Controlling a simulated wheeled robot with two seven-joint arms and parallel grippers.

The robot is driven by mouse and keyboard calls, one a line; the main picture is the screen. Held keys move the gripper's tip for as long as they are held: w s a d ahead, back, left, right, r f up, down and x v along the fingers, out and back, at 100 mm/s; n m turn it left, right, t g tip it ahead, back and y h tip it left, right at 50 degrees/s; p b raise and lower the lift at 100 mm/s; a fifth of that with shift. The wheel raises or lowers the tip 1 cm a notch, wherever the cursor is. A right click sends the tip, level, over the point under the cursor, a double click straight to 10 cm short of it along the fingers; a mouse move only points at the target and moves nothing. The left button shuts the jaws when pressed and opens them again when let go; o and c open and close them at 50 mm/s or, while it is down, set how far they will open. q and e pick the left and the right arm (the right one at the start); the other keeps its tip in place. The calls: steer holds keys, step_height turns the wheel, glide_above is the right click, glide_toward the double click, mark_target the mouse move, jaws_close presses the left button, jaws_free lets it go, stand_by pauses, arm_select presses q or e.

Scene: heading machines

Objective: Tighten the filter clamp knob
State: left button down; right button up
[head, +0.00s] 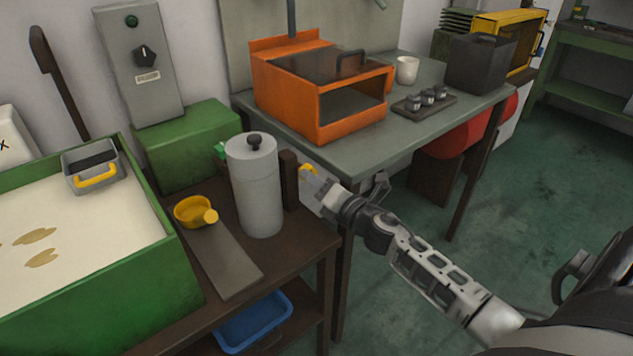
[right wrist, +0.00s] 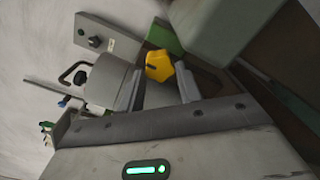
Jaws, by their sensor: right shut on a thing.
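The filter clamp knob (right wrist: 159,66) is yellow and lobed. In the right wrist view it sits between the two fingertips of my right gripper (right wrist: 158,78). In the head view only a small yellow part of the knob (head: 308,169) shows above my right gripper (head: 311,180). The gripper is shut on the knob, at the right side of a dark brown upright block (head: 289,181). The block stands beside a grey cylindrical filter canister (head: 260,192) with a black knob on its lid. The fingers hide much of the clamp knob. My left gripper is not in view.
The canister stands on a brown bench (head: 300,244) beside a yellow scoop (head: 193,210) and a grey plate (head: 231,262). A green sand-filled tray (head: 150,306) is left. Right behind stands a grey table (head: 365,151) with an orange machine (head: 290,106).

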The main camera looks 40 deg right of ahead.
steer(key=o, duration=1)
steer(key=shift+s, duration=0.1)
steer(key=s+d+b, duration=0.1)
steer(key=s, duration=1.4)
steer(key=shift+s+b, duration=0.3)
steer(key=shift+s, duration=0.05)
steer(key=shift+d, duration=0.1)
steer(key=s+a+f+m+g+p, duration=0.1)
steer(key=s+a+f+m+g, duration=0.1)
steer(key=a+m, duration=0.5)
steer(key=s+a+f+m+g+y+p, duration=0.1)
steer(key=s+a+f+m+g, duration=0.1)
steer(key=a+m, duration=0.5)
steer(key=s+a+f+m+g+y, duration=0.1)
steer(key=s+a+f+m+g, duration=0.2)
steer(key=a+f+m, duration=0.3)
steer(key=a+m, duration=0.2)
steer(key=m, duration=0.2)
steer(key=shift+s+m+p, duration=0.2)
steer(key=shift+m+p, duration=0.1)
steer(key=shift+p, duration=0.1)
